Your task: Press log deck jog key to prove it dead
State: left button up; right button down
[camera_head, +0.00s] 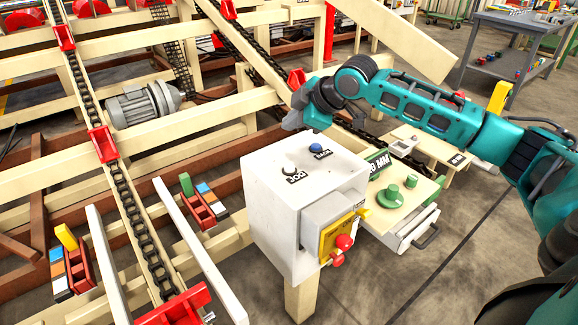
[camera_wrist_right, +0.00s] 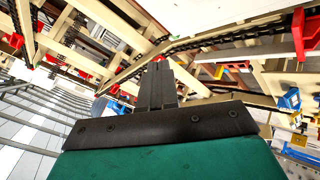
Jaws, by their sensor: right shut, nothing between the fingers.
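The white control box (camera_head: 273,205) stands on a post in the middle of the head view. On its sloped top are a small pale jog key (camera_head: 289,169), beside the label JOG, and a blue key (camera_head: 315,147) beside a second label. My right gripper (camera_head: 291,122) is above and behind the box top, apart from both keys, its grey tip pointing down to the left. In the right wrist view the fingers (camera_wrist_right: 157,83) are together and empty. The keys cannot be made out in that view. My left gripper is out of view.
A yellow plate with a red knob (camera_head: 344,242) juts from the box front. Right of it, a bench with green knobs (camera_head: 390,196) and a drawer (camera_head: 412,228) stands close. Chain rails (camera_head: 130,215) and cream beams fill the left. Open floor lies lower right.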

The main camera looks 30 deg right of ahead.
aim_at(292, 169)
notch_tip(292, 169, down, 4)
jog(key=b, duration=0.5)
jog(key=shift+f+b, duration=0.85)
jog(key=shift+b, duration=0.4)
jog(key=shift+f+b, duration=0.35)
jog(key=shift+b, duration=0.15)
jog(key=shift+f, duration=1.2)
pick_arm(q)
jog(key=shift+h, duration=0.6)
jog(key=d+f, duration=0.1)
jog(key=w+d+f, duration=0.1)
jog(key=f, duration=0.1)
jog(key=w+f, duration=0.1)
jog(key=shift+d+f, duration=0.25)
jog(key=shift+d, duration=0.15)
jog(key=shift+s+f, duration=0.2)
